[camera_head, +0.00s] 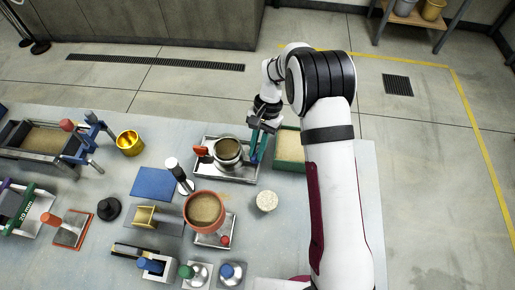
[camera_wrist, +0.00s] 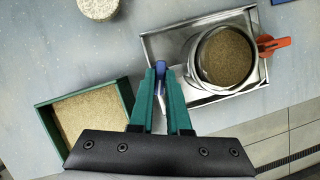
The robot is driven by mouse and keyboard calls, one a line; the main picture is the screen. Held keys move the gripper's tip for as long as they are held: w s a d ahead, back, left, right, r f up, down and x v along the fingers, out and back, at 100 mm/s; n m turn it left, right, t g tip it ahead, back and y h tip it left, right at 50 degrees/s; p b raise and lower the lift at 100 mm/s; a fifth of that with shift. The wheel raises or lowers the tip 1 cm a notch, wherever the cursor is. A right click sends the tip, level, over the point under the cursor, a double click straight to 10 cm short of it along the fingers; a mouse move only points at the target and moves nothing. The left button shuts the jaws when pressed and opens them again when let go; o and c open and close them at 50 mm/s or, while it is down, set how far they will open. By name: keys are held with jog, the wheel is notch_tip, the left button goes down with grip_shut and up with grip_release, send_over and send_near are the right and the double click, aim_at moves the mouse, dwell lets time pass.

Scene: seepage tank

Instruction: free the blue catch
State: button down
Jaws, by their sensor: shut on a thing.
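The blue catch (camera_wrist: 160,68) is a small blue lever at the side of a metal tray, in the wrist view. My gripper (camera_wrist: 162,84) has green fingers that are closed around it, with the blue tip showing between and beyond them. In the head view my gripper (camera_head: 256,150) reaches down at the right end of the metal tray (camera_head: 236,175), and its fingers mostly hide the catch. A round metal pot (camera_head: 228,152) filled with brown soil stands in the tray. An orange catch (camera_head: 200,151) is on the opposite side; it also shows in the wrist view (camera_wrist: 273,44).
A green box of sand (camera_head: 289,146) stands close on the right of my gripper. A pale round disc (camera_head: 267,201) and a reddish pot of soil (camera_head: 205,209) are nearer the front. A black-and-white handled tool (camera_head: 179,175) and a blue mat (camera_head: 153,184) lie left.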

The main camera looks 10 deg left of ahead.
jog(key=shift+a+n+h, duration=0.1)
jog(key=shift+n+h, duration=0.7)
jog(key=shift+n, duration=1.3)
jog(key=c, duration=0.9)
grip_release()
jog(key=shift+v, duration=7.9)
jog(key=shift+w, duration=0.15)
